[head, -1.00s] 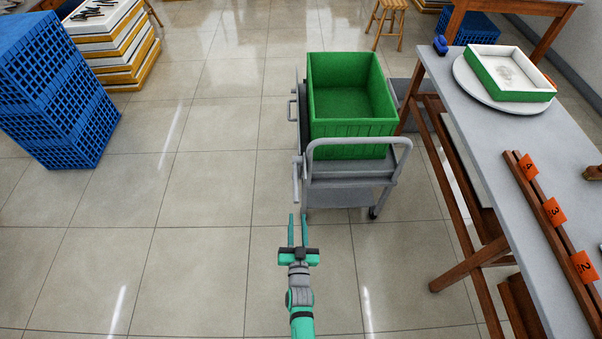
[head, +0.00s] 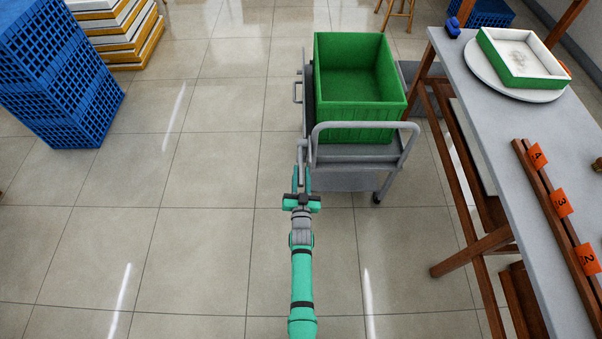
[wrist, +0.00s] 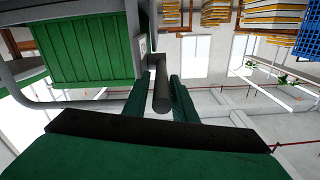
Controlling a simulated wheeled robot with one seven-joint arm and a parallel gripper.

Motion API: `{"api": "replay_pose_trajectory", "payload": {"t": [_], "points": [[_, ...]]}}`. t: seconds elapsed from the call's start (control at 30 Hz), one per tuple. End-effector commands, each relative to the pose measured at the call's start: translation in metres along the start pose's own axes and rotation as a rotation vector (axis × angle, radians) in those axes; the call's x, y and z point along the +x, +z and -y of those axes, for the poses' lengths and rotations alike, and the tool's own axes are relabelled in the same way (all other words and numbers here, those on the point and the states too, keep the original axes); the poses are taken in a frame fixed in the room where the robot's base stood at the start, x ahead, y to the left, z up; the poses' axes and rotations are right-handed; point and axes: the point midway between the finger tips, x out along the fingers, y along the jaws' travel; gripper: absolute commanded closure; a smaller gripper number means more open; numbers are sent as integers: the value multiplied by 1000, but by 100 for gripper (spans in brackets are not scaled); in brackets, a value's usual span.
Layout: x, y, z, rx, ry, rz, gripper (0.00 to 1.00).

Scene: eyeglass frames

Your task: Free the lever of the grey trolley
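The grey trolley (head: 345,182) stands left of the workbench and carries a green crate (head: 360,90). Its lever, a short grey bar (head: 300,152), is at the trolley's near left corner, below the push handle (head: 318,132). In the wrist view the lever is a dark round bar (wrist: 160,85) with its end pointing towards the camera. My gripper (head: 302,172) is open at the lever's near end. In the wrist view my gripper's two green fingers (wrist: 157,82) lie on either side of the lever. I cannot tell whether they touch it.
The grey workbench (head: 500,130) stands close on the right, with orange number tags (head: 562,203) on a wooden rail. Blue crates (head: 60,75) are stacked at the left. The tiled floor (head: 190,190) between them and the trolley is clear.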

Motion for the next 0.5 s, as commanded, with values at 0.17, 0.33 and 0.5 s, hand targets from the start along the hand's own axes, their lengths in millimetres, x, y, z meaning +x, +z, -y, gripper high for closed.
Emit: {"api": "replay_pose_trajectory", "payload": {"t": [0.17,0.33,0.5], "points": [[3,2,2,-1,-2,3,75],[3,1,2,-1,-2,2,75],[3,1,0,-1,-1,2,100]]}}
